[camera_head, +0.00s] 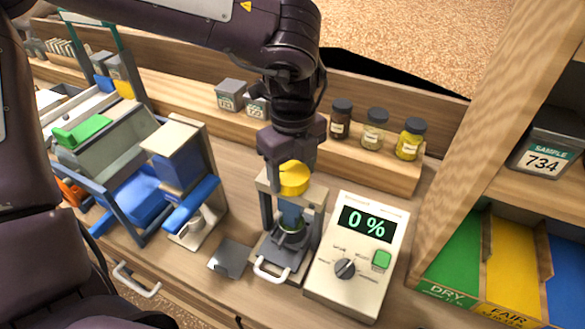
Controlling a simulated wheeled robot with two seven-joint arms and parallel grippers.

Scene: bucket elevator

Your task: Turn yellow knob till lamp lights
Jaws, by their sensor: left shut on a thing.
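The yellow knob (294,178) sits on top of a small press-like stand (312,193) in the middle of the bench. My left gripper (283,165) comes down from above and is shut on the yellow knob, with its fingers partly hiding it. A white meter box (326,280) stands just right of the stand. Its display (367,223) reads 0 % in green. I cannot tell which part is the lamp. My right gripper is not in view.
A grey plate (231,257) lies left of the stand. The blue and grey elevator machine (140,200) is farther left. Several jars (375,128) stand on the shelf behind. Green, yellow and blue bins (512,268) and a sample box (545,153) are at right.

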